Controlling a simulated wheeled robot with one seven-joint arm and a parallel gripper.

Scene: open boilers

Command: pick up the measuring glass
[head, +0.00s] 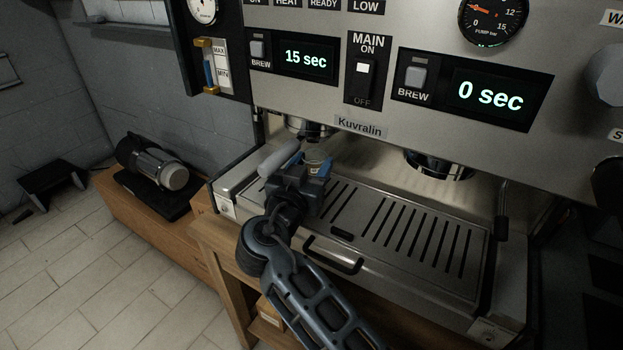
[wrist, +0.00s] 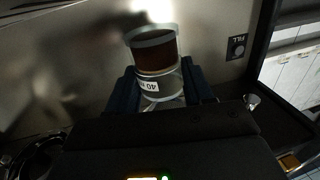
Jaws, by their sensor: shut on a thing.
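The measuring glass (wrist: 158,62) is a small clear glass with dark brown liquid in it and a white label reading 40. In the wrist view it stands between the two blue fingers of my gripper (wrist: 163,88), which are shut on it. In the head view my gripper (head: 304,172) is at the left end of the drip tray, below the left brew head. The glass (head: 317,159) shows there only in part, behind the gripper. Its base is hidden, so I cannot tell whether it touches the tray.
The espresso machine's panel (head: 352,128) overhangs the slotted drip tray (head: 410,235). The left brew head (head: 308,127) is close above my gripper, beside a grey handle (head: 279,158). The right brew head (head: 438,165) has clear tray below. A motor pump (head: 158,166) sits on the wooden bench at left.

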